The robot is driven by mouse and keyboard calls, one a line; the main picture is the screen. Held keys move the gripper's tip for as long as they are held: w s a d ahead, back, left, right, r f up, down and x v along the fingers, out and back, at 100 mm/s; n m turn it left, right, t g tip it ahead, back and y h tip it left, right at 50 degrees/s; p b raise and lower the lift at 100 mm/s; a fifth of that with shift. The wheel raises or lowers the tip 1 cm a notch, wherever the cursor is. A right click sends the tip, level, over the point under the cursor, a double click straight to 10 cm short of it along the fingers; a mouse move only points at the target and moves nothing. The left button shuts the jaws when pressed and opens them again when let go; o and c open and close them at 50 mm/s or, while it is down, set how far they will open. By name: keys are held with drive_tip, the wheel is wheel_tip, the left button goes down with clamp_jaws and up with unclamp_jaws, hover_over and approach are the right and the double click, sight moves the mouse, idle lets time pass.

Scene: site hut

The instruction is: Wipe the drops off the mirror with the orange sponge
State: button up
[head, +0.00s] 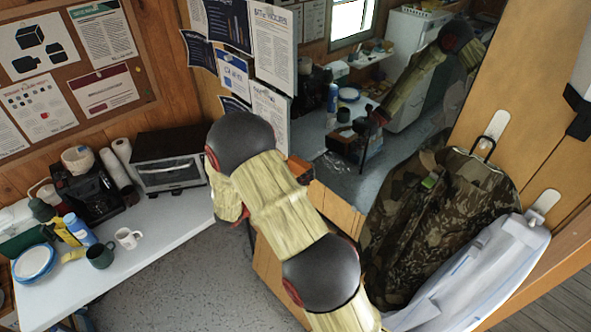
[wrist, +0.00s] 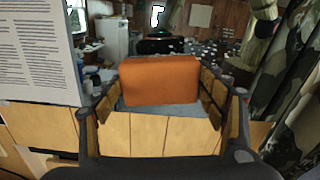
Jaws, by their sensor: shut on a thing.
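The orange sponge (wrist: 160,80) is between the fingers of my gripper (wrist: 162,92) in the wrist view. My gripper is shut on it, and the sponge's broad face is upright. The mirror (head: 345,178) is on the wooden wall right of centre in the head view and reflects the room and my arm. In the wrist view the mirror (wrist: 185,26) spreads behind the sponge. Small pale drops (wrist: 208,48) show on it to the right of the sponge. The sponge hides part of the mirror, and I cannot tell whether it touches the glass.
A camouflage jacket (head: 425,215) and a pale garment (head: 475,275) hang right of the mirror. Paper sheets (head: 272,50) are pinned at its left. A white table (head: 150,270) at left holds a toaster oven (head: 170,160), mugs and bottles. Grey floor is open between.

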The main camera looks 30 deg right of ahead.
drive_tip(key=shift+w+d, duration=0.2)
drive_tip(key=shift+d, duration=1.2)
drive_tip(key=shift+w+d, duration=0.2)
drive_tip(key=shift+d, duration=1.15)
drive_tip(key=shift+w+d, duration=0.1)
drive_tip(key=shift+d, duration=0.9)
drive_tip(key=shift+s+d, duration=0.25)
drive_tip(key=shift+s, duration=1.65)
drive_tip(key=shift+s+d, duration=0.25)
drive_tip(key=shift+s, duration=1.7)
drive_tip(key=shift+s+d, duration=0.25)
drive_tip(key=shift+s, duration=1.65)
drive_tip(key=shift+w+a+b, duration=0.25)
drive_tip(key=shift+w, duration=1.7)
drive_tip(key=shift+w+a+b, duration=0.3)
drive_tip(key=shift+w, duration=1.6)
drive_tip(key=shift+w+a+b, duration=0.25)
drive_tip(key=shift+w, duration=1.7)
drive_tip(key=shift+s+a, duration=0.25)
drive_tip(key=shift+a, duration=1.25)
drive_tip(key=shift+s+a, duration=0.2)
drive_tip(key=shift+a, duration=1.25)
drive_tip(key=shift+a, duration=0.1)
